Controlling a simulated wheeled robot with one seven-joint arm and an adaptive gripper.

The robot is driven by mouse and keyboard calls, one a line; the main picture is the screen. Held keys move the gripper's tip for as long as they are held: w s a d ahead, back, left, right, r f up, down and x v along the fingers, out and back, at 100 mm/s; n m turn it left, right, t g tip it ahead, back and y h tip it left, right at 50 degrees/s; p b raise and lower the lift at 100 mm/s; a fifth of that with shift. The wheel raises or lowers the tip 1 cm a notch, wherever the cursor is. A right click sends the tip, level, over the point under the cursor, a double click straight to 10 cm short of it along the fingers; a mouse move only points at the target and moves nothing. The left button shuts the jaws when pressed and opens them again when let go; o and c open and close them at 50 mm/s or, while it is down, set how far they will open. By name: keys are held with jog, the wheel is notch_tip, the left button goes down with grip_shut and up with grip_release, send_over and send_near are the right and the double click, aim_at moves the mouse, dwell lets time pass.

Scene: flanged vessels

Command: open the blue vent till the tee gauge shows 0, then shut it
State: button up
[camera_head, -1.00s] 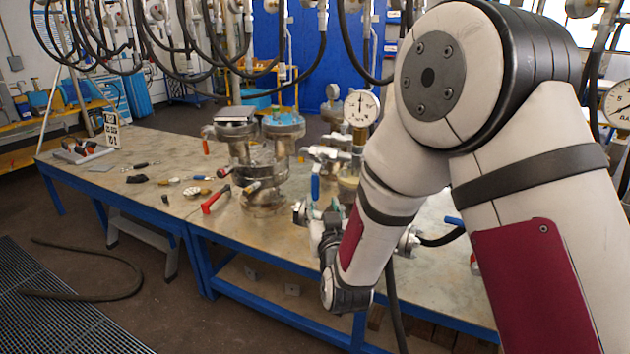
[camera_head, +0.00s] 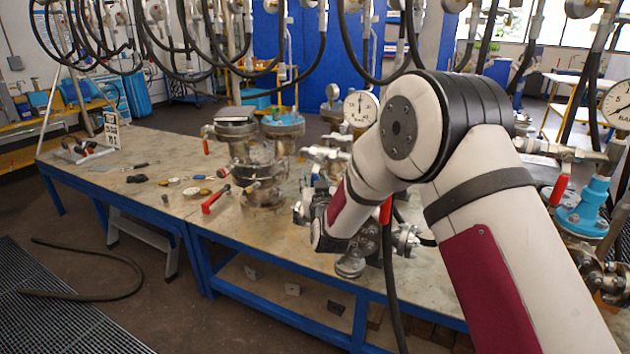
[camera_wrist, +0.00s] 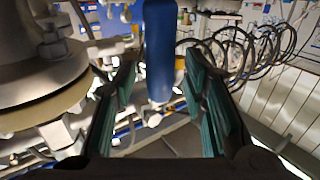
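The blue vent handle (camera_wrist: 158,50) stands upright in the wrist view, between the two teal fingers of my gripper (camera_wrist: 160,75). The fingers are apart, with a gap on each side of the handle. In the head view my wrist (camera_head: 335,222) is low at the vessel fittings, and it hides the fingers and the blue handle. The tee gauge (camera_head: 360,108) is a round white dial left of my arm. Its needle points roughly up, but the value is too small to read.
A flanged vessel (camera_head: 258,160) stands on the blue-framed table (camera_head: 150,190), with a red-handled tool (camera_head: 215,199) beside it. A red handle (camera_head: 386,210) is close to my forearm. Another gauge (camera_head: 618,105) and a blue flanged fitting (camera_head: 583,212) are at right.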

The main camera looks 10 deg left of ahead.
jog(key=shift+w, duration=0.1)
grip_shut()
